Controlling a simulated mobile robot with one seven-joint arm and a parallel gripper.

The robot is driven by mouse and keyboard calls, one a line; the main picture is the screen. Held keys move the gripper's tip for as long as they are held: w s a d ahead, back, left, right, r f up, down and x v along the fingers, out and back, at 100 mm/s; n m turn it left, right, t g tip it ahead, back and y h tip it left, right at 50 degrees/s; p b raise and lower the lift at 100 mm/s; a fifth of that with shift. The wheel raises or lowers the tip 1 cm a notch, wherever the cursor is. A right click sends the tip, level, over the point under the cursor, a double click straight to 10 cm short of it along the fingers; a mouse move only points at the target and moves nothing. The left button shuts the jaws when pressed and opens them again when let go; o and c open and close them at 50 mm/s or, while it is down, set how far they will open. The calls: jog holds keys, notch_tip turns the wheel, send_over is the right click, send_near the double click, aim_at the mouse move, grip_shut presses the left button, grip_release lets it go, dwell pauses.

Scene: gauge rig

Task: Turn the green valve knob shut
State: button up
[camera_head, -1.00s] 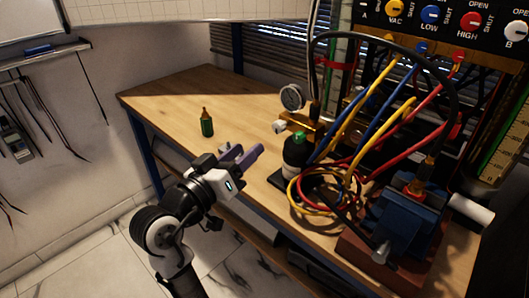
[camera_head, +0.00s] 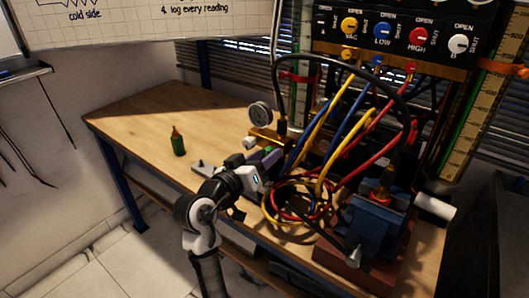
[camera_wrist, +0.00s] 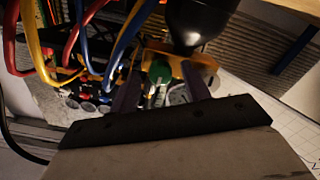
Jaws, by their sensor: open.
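The green valve knob (camera_wrist: 160,72) shows in the wrist view by a brass block (camera_wrist: 205,68), in the gap between my two purple fingers. I cannot tell whether it lies between them in depth or beyond their tips. In the head view only a bit of green (camera_head: 268,150) shows above my gripper; the rest is hidden. My gripper (camera_head: 266,158) is open over the bench, in front of the brass fitting and left of the coiled hoses. It also shows in the wrist view (camera_wrist: 160,88), with nothing visibly clamped. The knob's turn position is unclear.
A round gauge (camera_head: 260,114) stands behind my gripper. Coiled hoses (camera_head: 298,205) and a blue vise (camera_head: 375,220) crowd the right. A green bottle (camera_head: 178,142) stands left on the mostly clear bench (camera_head: 130,118). A dark rounded object (camera_wrist: 200,20) is close in the wrist view.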

jog(key=shift+w+d, duration=0.2)
jog(key=shift+w, duration=0.1)
jog(key=shift+c, duration=0.5)
jog(key=c, duration=0.9)
jog(key=shift+f+m+b, duration=0.15)
jog(key=shift+m+b, duration=0.15)
jog(key=shift+b, duration=0.25)
jog(key=shift+m+b, duration=8.6)
jog(key=shift+b, duration=0.35)
